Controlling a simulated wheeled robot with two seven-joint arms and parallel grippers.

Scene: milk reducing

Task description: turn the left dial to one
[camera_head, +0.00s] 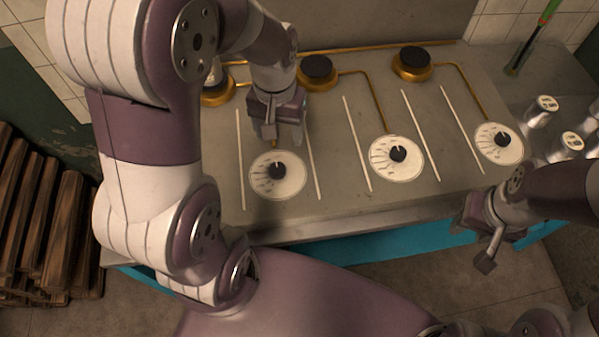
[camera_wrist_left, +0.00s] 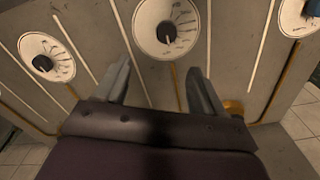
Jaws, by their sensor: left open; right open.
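The left dial (camera_head: 277,174) is a round white plate with dark markings and a black knob at its middle, on the grey counter. My left gripper (camera_head: 276,136) is over the counter just behind this dial, apart from the knob. In the left wrist view my left gripper (camera_wrist_left: 158,80) shows two spread fingers with nothing between them, and a dial (camera_wrist_left: 181,45) with a dark knob lies ahead of the tips. My right gripper (camera_head: 476,240) hangs empty in front of the counter's front edge at the right.
A middle dial (camera_head: 381,168) and a right dial (camera_head: 508,154) sit on the same counter (camera_head: 345,206), with thin white strips between them. Brass burners (camera_head: 412,66) stand behind. Metal canisters (camera_head: 541,112) are at the right, and stacked wood (camera_head: 40,225) at the left.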

